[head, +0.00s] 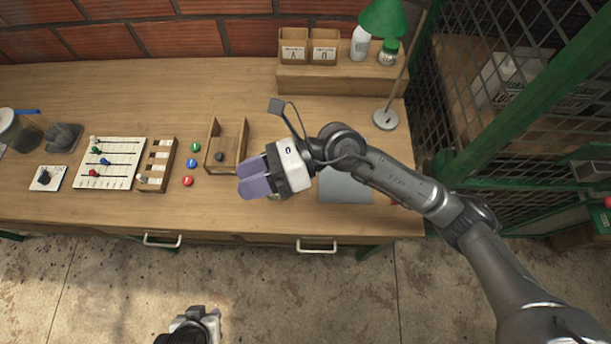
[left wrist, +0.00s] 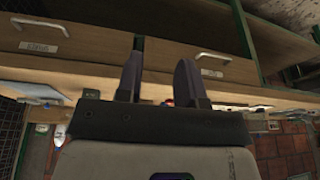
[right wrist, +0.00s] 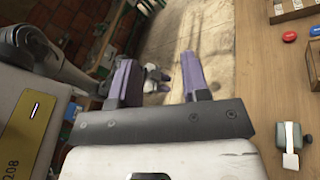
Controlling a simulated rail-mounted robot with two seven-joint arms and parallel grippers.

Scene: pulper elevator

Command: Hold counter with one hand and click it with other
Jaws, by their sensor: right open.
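A small grey device with a pale tab (right wrist: 290,140) lies on the tabletop in the right wrist view; it may be the counter, but I cannot be sure. In the head view no such device is clearly visible; my right gripper may cover it. My right gripper (head: 252,181) hovers over the table near its front edge, fingers parted and empty. My left gripper (left wrist: 158,76) has its fingers parted with nothing between them. In the head view it is low, in front of the table over the floor, and its fingertips cannot be made out.
A wooden tray (head: 241,139) holds a small dark object (head: 219,157). Green (head: 195,147), blue (head: 191,163) and red (head: 187,181) buttons lie left of it. Slider board (head: 128,145), slotted rack (head: 166,152), lamp base (head: 386,119) and grey pad (head: 345,188) are also on the table.

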